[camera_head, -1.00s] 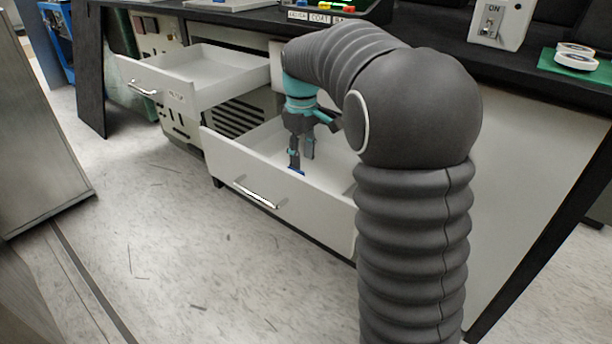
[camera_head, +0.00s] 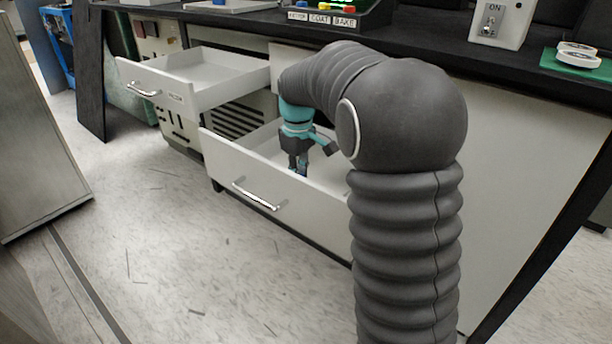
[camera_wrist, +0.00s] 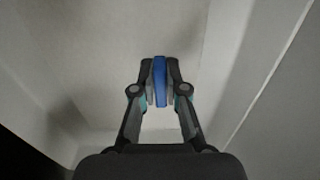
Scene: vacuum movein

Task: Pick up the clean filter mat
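The clean filter mat appears as a narrow blue piece (camera_wrist: 160,82) seen edge-on in the wrist view. My gripper (camera_wrist: 160,97) has both fingers closed against its two sides. In the head view my gripper (camera_head: 298,170) points down inside the open lower drawer (camera_head: 228,165), and its fingertips are partly hidden by the drawer front. The mat itself cannot be made out there. Whether the mat still touches the drawer floor cannot be told.
An upper drawer (camera_head: 165,92) stands open to the left of my gripper. The drawer walls surround my gripper. Above is the dark bench top (camera_head: 420,40) with a labelled tray (camera_head: 322,20), a switch box (camera_head: 497,25) and a green mat (camera_head: 575,64) carrying white discs.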

